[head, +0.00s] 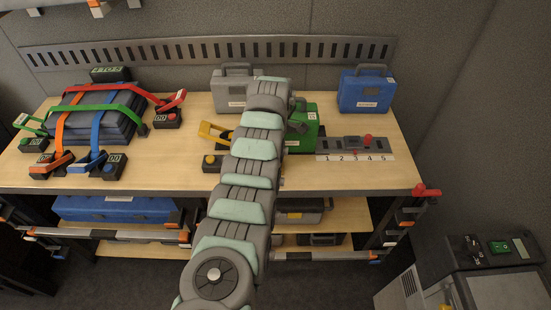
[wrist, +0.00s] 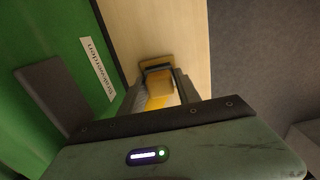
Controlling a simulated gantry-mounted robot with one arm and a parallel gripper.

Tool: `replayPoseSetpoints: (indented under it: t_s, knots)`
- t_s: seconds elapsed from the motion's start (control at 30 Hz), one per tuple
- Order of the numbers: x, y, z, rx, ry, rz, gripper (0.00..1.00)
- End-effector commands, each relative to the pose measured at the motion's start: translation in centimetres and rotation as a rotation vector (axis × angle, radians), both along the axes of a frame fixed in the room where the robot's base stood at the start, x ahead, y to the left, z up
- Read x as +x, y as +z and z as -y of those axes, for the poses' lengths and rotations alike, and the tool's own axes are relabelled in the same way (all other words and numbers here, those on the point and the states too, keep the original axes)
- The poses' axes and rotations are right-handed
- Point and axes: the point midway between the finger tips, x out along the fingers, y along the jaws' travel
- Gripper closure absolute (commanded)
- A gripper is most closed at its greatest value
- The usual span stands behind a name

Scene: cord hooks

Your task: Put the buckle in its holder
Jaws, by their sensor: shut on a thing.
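A yellow buckle (wrist: 157,88) sits between the two fingers of my gripper (wrist: 160,76) in the wrist view, and the gripper is shut on it. In the head view the yellow buckle (head: 212,132) shows just left of my arm, over the bench; my gripper is hidden there behind my arm. A dark holder with a yellow button (head: 212,163) stands on the bench just in front of the buckle. I cannot tell whether the buckle touches the bench.
A green case (head: 303,128) stands right of my arm and fills the left of the wrist view (wrist: 50,70). A strapped dark bundle (head: 95,115) with several holders lies at left. Grey (head: 229,85) and blue (head: 366,90) cases stand behind. A numbered strip (head: 353,157) lies at right.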

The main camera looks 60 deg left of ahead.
Motion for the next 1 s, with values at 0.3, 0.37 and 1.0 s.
replayPoseSetpoints:
  t_s: [0.3, 0.37, 1.0]
  knots:
    - [0.1, -0.3, 0.0, 0.0, -0.001, 0.0, 0.49]
    - [0.1, -0.3, 0.0, 0.0, -0.001, 0.0, 0.44]
    - [0.2, 3.0, 0.0, 0.005, -0.001, 0.004, 0.35]
